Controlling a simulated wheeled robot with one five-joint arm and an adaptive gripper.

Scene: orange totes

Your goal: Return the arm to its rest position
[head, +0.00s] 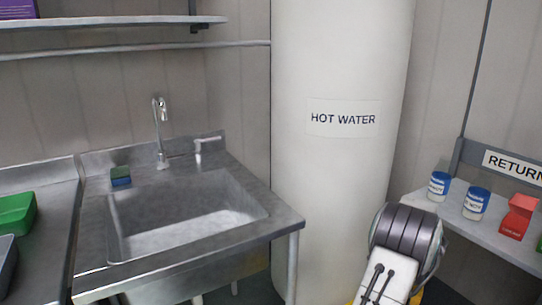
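My arm shows at the lower right of the head view, with a dark rounded joint and a white link in front of the hot water tank and the shelf. My gripper is not in the picture, so I cannot see its fingers or whether it holds anything. No orange tote is in view.
A metal sink (255,219) with a tap (160,135) and a sponge (120,176) stands at left. A white tank (340,60) marked HOT WATER is behind. A shelf (490,235) at right bears two jars (438,186) (476,203) and a red carton (518,216). A green bin (16,213) is far left.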

